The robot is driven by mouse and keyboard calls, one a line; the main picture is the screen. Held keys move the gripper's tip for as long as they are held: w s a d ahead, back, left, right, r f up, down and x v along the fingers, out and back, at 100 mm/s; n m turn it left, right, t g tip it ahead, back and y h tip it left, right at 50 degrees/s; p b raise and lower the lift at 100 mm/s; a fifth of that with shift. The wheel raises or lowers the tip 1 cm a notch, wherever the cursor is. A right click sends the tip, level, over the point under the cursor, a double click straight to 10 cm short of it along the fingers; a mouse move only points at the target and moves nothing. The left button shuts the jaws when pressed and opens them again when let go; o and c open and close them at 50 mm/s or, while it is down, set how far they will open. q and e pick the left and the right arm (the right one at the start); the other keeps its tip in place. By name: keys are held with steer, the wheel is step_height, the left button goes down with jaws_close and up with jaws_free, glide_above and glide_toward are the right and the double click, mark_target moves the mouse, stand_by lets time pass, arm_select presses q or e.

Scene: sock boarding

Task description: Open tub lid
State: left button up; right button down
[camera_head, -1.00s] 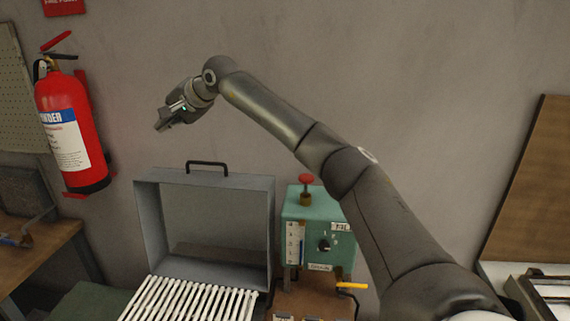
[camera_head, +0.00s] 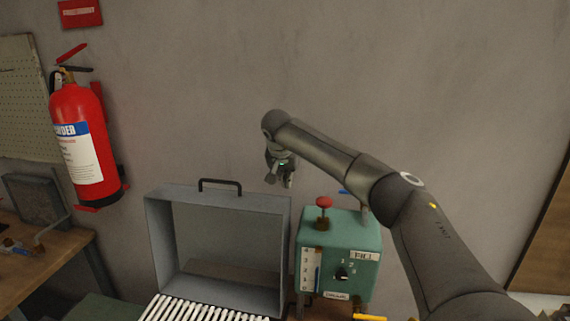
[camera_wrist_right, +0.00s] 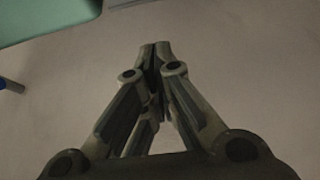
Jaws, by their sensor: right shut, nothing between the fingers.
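The tub's grey lid (camera_head: 160,240) stands upright like a shallow open shell, with a dark handle (camera_head: 220,181) on its top edge. White slatted rows (camera_head: 205,308) lie in front of its lower edge; the tub below is cut off by the frame. My right gripper (camera_head: 279,182) hangs fingers down above and right of the handle in the picture, apart from the lid. In the right wrist view its fingertips (camera_wrist_right: 156,48) meet, with nothing held. My left gripper is not in view.
A green control box (camera_head: 365,245) with a red knob (camera_head: 324,202) stands right of the lid, close below my right arm. A red fire extinguisher (camera_head: 85,145) hangs on the wall at left. A wooden bench (camera_head: 55,260) is at lower left.

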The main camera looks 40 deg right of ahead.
steer(key=shift+s+a+f+p, duration=0.35)
steer(key=shift+s+a+p, duration=0.15)
steer(key=shift+a+p, duration=0.1)
steer(key=shift+s+a+f+p, duration=0.3)
steer(key=shift+s+a+p, duration=0.15)
steer(key=shift+a+p, duration=0.15)
